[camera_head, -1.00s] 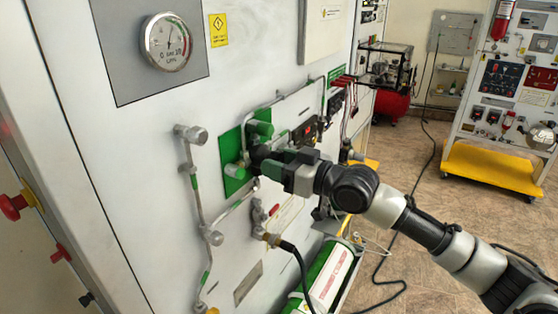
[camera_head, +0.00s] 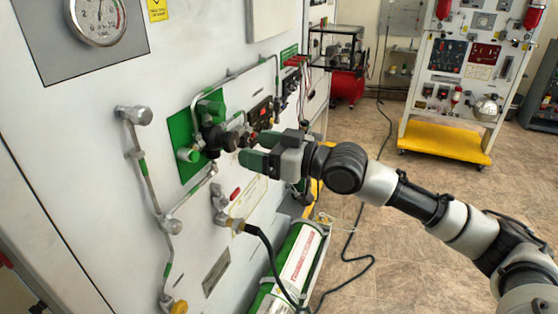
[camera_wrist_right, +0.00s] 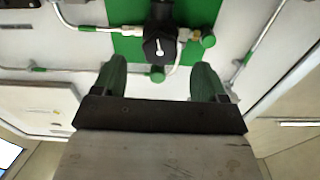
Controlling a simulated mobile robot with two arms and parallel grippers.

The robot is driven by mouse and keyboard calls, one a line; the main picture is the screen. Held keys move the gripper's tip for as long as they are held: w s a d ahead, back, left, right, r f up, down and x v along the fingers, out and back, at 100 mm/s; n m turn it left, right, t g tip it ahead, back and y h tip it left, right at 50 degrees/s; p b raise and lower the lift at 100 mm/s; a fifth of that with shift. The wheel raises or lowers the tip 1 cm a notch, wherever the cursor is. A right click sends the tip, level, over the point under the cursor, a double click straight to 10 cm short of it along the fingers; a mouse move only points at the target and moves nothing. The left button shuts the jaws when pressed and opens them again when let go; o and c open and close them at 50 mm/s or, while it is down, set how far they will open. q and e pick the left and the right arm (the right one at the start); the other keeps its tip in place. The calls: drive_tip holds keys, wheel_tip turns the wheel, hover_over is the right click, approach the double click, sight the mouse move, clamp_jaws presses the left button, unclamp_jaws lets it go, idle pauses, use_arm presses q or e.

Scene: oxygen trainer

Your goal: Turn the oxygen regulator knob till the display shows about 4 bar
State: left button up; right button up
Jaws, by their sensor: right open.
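The black regulator knob (camera_head: 222,138) is on the green plate (camera_head: 180,130) of the white panel. In the right wrist view the knob (camera_wrist_right: 160,45) faces me, with a white pointer mark on it. My right gripper (camera_head: 258,150) is open, with green fingers, a little to the right of the knob and apart from it. In the wrist view the fingertips (camera_wrist_right: 159,70) stand on either side below the knob, with nothing between them. A round dial gauge (camera_head: 97,15) is at the upper left, partly cut off; its reading is too small to tell. My left gripper is not in view.
Metal pipes and a valve (camera_head: 135,115) run left of the green plate. A black hose (camera_head: 265,240) and a green and white cylinder (camera_head: 300,255) are below. Small dark instrument boxes (camera_head: 260,112) are right of the plate. Open floor (camera_head: 400,270) lies to the right.

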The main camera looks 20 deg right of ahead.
drive_tip(key=shift+b+v, duration=0.85)
drive_tip(key=shift+v, duration=1.8)
